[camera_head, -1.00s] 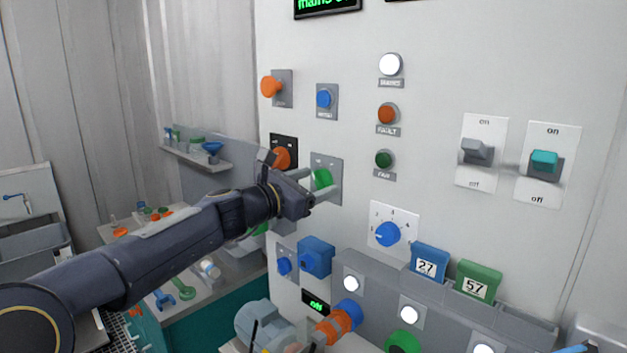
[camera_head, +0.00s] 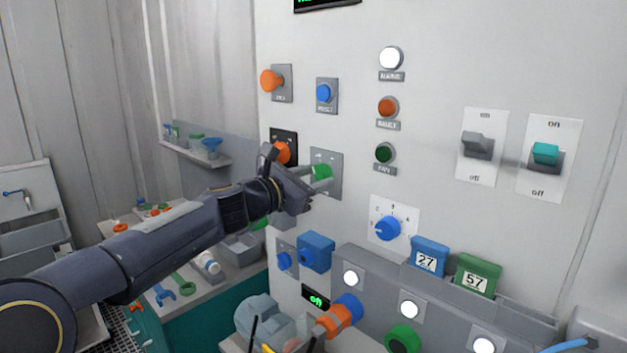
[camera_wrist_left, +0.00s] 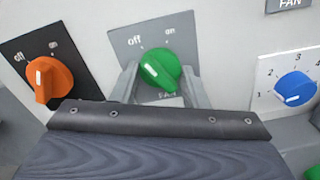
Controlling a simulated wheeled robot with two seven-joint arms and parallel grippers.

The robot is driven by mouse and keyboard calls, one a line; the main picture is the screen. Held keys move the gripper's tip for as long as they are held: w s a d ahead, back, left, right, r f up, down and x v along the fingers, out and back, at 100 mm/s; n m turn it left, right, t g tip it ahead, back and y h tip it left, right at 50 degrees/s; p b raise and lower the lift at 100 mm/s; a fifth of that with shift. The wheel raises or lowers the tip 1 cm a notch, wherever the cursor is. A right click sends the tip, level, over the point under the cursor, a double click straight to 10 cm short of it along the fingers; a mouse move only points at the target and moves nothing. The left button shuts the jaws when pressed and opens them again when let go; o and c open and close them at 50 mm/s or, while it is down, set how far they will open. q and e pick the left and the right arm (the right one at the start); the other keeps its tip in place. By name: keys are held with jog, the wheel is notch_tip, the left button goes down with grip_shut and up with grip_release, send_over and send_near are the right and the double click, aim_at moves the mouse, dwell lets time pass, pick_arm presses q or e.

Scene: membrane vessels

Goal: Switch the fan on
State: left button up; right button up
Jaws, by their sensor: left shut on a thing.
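The green fan knob (camera_head: 321,172) is on a grey plate (camera_head: 334,160) on the white panel. In the left wrist view the knob (camera_wrist_left: 160,68) has "off" at its upper left, "on" at its upper right and "FAN" below. Its long axis slants from upper left to lower right, its upper end towards "off". My left gripper (camera_head: 318,178) is shut on the knob, a finger on each side; it also shows in the left wrist view (camera_wrist_left: 160,80). The fan lamp (camera_head: 384,153) is dark green and looks unlit. My right gripper is not in view.
An orange knob (camera_wrist_left: 48,80) on a black plate sits close left of the fan knob. A blue numbered dial (camera_head: 388,228) is to the lower right, a blue box (camera_head: 316,252) below. Two rocker switches (camera_head: 478,145) (camera_head: 545,155) are farther right.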

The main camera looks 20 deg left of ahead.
pick_arm(q)
jog(key=m+b, duration=0.4)
jog(key=m, duration=0.1)
jog(key=shift+f+m, duration=0.2)
jog(key=shift+m, duration=0.1)
jog(key=m+b, duration=0.3)
jog(key=m, duration=0.2)
jog(key=shift+r, duration=0.15)
jog(key=shift+m, duration=0.4)
jog(key=o, duration=1)
jog(key=shift+c, duration=0.2)
jog(key=b+v, duration=0.2)
jog(key=v, duration=0.5)
jog(key=shift+s+a, duration=0.15)
jog(key=shift+s, duration=0.25)
